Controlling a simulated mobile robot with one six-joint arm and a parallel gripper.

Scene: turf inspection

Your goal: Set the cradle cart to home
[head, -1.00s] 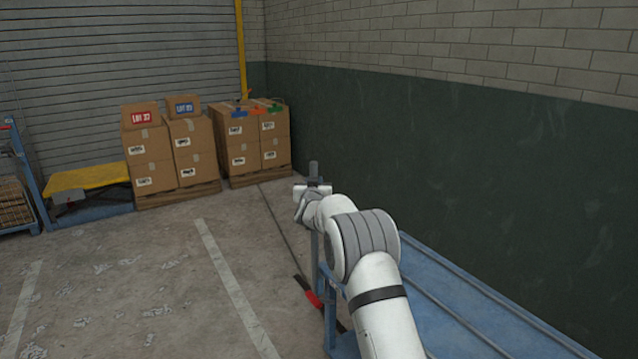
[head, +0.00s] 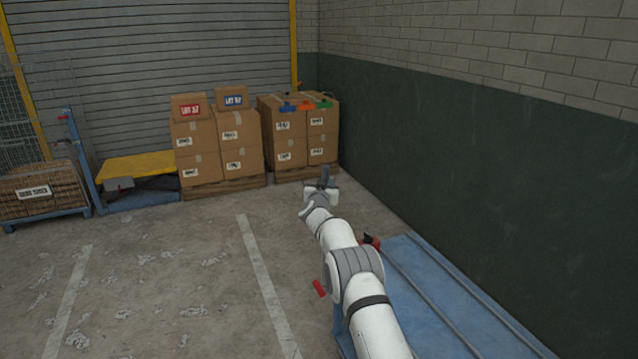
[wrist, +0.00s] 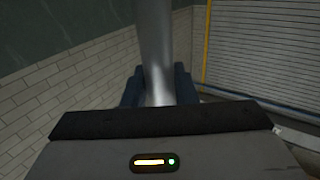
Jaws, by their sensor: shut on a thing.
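A blue flat-decked cart (head: 425,285), which I take to be the cradle cart, stands at the lower right along the dark green wall. Rails run along its deck, and my arm hides part of its left side. My gripper (head: 324,184) is beyond the cart's far end. In the wrist view, my gripper (wrist: 158,90) is shut on a smooth grey metal bar (wrist: 155,45) that rises out of the frame. I cannot tell whether the bar joins the cart. A red part (head: 371,241) shows at the cart's far corner, and another red piece (head: 319,288) is low beside it.
Stacked cartons (head: 218,145) and more cartons (head: 300,140) stand on pallets by the shutter. A yellow-topped lift table (head: 150,168) and a crate (head: 45,190) are at the left. The floor (head: 175,265) left of my arm is open, with white painted lines.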

